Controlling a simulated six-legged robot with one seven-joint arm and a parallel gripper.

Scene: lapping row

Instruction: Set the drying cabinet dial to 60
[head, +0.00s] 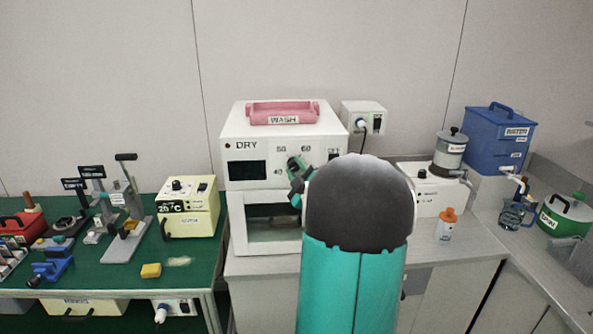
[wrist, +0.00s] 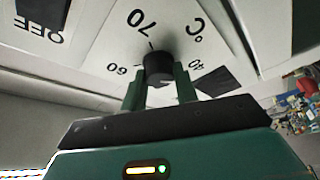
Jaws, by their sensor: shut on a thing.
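The white drying cabinet (head: 238,214), marked DRY, stands on the grey bench in the middle of the head view. Its dial numbers 40, 50 and 60 show beside my gripper (head: 297,172), which hides the knob there. In the wrist view the dark round dial knob (wrist: 158,67) sits between the two green fingers of my gripper (wrist: 158,88), which is shut on it. Numbers that look like 70 and 60 and a °C mark lie around the knob. A short dark line shows between the knob and the 70. The knob's pointer is not clear.
A pink tray (head: 283,113) marked WASH lies on top of the cabinet. A white socket box (head: 362,118) is on the wall behind. An orange-capped bottle (head: 446,225) stands to the right. A cream 20 °C box (head: 188,206) stands on the green bench at left.

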